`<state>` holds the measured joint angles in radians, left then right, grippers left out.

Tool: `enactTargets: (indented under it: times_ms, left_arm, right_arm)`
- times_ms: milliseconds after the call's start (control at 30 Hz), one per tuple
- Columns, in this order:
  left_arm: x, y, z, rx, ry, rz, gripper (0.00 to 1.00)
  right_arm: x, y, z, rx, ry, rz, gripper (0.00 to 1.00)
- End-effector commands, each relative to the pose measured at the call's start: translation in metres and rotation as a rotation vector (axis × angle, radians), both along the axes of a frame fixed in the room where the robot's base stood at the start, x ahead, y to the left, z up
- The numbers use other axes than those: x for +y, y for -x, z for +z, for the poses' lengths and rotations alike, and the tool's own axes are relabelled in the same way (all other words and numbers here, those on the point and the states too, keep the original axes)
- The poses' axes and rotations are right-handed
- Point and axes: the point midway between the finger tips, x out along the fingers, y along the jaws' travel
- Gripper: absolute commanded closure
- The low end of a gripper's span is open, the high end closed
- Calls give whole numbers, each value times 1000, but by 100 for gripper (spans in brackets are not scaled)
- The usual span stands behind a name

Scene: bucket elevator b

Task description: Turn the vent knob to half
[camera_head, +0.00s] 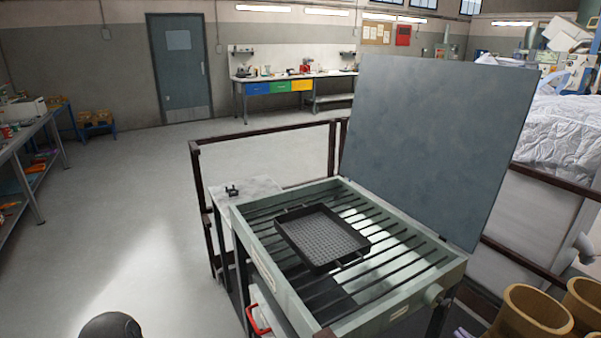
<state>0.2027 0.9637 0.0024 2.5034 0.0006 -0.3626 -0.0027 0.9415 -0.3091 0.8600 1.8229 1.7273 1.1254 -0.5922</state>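The grey lid (435,145) of the box stands open at the back. My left gripper is not seen.
A black perforated tray (322,238) lies on the slats. A red handle (257,320) sits below the box's left side. Tan buckets (530,315) stand close at the lower right. A dark railing (265,135) runs behind. The floor at left is clear.

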Motion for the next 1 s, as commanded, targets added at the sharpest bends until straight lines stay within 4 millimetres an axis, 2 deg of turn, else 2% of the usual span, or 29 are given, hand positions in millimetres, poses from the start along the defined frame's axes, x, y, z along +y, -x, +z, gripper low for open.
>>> enactTargets:
  times_ms: [233,500,700,1000]
  left_arm:
    - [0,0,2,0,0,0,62]
    - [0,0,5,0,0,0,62]
    - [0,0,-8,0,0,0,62]
    - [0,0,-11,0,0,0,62]
  right_arm:
    - [5,-9,1,-18,35,1,100]
    - [20,-37,1,-16,33,3,100]
    - [28,-54,-1,-18,33,0,100]
    - [32,-62,0,-16,33,-2,100]
